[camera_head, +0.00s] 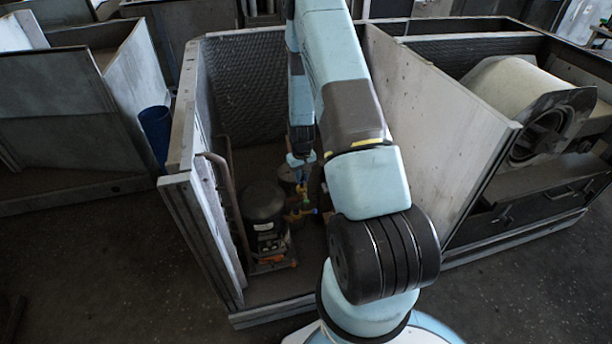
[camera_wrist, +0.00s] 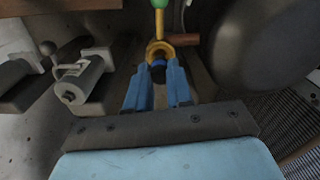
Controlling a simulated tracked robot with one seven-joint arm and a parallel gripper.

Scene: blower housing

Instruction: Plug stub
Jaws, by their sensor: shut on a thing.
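My gripper (camera_wrist: 158,72) has two blue fingers, set a little apart with a small dark blue round piece (camera_wrist: 158,62), seemingly the plug, between their tips. Directly beyond the tips is a yellow ring-shaped fitting (camera_wrist: 158,46), seemingly the stub, with a green-tipped stem (camera_wrist: 159,5) above it. The blue piece appears at the ring's opening; I cannot tell whether it is inside or only in front. In the head view my arm reaches down into the housing, and small yellow fittings (camera_head: 296,216) show near its end, partly hidden.
A black rounded machine (camera_head: 263,205) stands left of the fittings in the head view. A white cylinder on a bracket (camera_wrist: 80,82) lies left of my fingers, and a large dark rounded body (camera_wrist: 262,40) is close on the right. Pale panels (camera_head: 440,120) wall in the space.

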